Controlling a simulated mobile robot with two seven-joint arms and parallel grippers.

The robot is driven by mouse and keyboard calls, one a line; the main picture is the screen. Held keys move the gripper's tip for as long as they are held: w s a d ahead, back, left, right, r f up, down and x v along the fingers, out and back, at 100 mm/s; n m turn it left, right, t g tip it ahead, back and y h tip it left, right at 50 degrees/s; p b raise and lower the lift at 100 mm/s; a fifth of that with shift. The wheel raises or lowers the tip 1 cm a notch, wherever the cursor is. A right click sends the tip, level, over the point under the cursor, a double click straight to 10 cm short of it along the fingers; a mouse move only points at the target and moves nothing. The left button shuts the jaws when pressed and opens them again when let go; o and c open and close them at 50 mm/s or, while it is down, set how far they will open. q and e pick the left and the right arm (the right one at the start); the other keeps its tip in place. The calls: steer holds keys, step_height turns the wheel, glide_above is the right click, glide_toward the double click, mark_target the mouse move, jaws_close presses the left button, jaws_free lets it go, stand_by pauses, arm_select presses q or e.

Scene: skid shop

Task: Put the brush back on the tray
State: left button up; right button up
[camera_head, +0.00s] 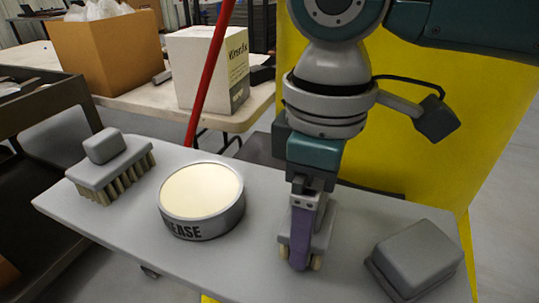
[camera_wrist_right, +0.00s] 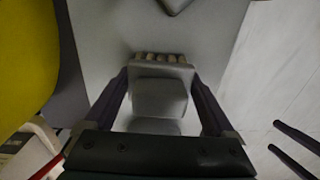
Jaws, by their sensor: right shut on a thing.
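My right gripper (camera_head: 301,250) reaches down from the top and is shut on a grey brush (camera_head: 322,232) with pale bristles. In the right wrist view the brush (camera_wrist_right: 160,97) sits between the two fingers (camera_wrist_right: 160,84), bristles showing at its far edge. The brush is over the grey tray-like slab (camera_head: 262,205); I cannot tell whether it touches it. Another grey brush (camera_head: 108,168) with tan bristles lies at the slab's left end. My left gripper is not in view.
A round grease tin (camera_head: 203,198) with a cream top stands left of my gripper. A grey block (camera_head: 415,258) on a flat base is at the right end. A red pole (camera_head: 211,75), a yellow panel (camera_head: 480,120), and boxes (camera_head: 110,48) on a table are behind.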

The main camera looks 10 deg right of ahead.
steer(key=o, duration=0.9)
steer(key=shift+r, duration=0.1)
step_height(320, 180, up, 12)
steer(key=shift+f+p, duration=0.25)
steer(key=shift+p, duration=0.9)
steer(key=shift+r, duration=0.25)
